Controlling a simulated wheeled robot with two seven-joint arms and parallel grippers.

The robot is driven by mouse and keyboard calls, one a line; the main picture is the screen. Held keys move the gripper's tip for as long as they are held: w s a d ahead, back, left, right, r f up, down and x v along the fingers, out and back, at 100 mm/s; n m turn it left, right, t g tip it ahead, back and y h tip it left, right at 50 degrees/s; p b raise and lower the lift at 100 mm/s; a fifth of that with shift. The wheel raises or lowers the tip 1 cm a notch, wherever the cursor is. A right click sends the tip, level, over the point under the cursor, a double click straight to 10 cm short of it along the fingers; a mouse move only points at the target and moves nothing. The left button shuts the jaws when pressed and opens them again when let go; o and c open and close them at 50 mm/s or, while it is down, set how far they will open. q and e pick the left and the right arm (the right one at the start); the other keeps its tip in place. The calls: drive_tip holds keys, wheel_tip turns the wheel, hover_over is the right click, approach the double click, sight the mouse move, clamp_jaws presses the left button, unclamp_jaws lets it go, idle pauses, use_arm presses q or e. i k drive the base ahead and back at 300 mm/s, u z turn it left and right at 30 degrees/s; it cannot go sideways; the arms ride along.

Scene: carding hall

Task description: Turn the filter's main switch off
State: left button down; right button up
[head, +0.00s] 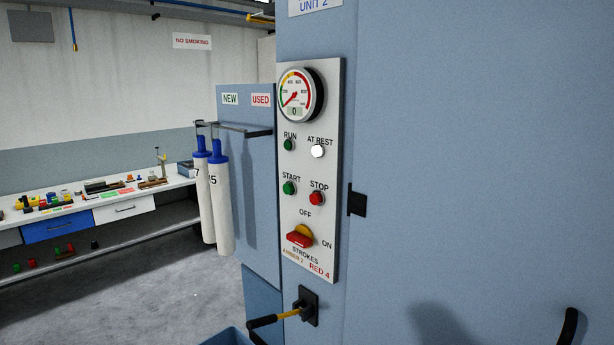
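The main switch (299,239) is a red rotary handle on a yellow disc, low on the white control panel (329,100) of the blue filter cabinet. OFF is printed above it and ON to its right. The red handle lies roughly level, in line with ON rather than OFF. The AT REST lamp (317,151) is white and looks lit; the green RUN lamp (289,145) looks dark. The round gauge (301,95) shows 0. Neither of my grippers is in view.
A lever with a black grip (262,322) sticks out below the panel. A black latch (357,200) sits right of it. Two white filter sleeves (222,205) hang at left. A workbench (120,208) with small parts stands farther back; the floor between is open.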

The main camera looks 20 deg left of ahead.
sight(302, 236)
drive_tip(key=u, duration=0.25)
drive_tip(key=k, duration=1)
drive_tip(key=u, duration=1.95)
drive_tip(key=i, duration=1.7)
drive_tip(key=z, duration=1)
drive_tip(key=i, duration=0.85)
drive_tip(key=z, duration=0.9)
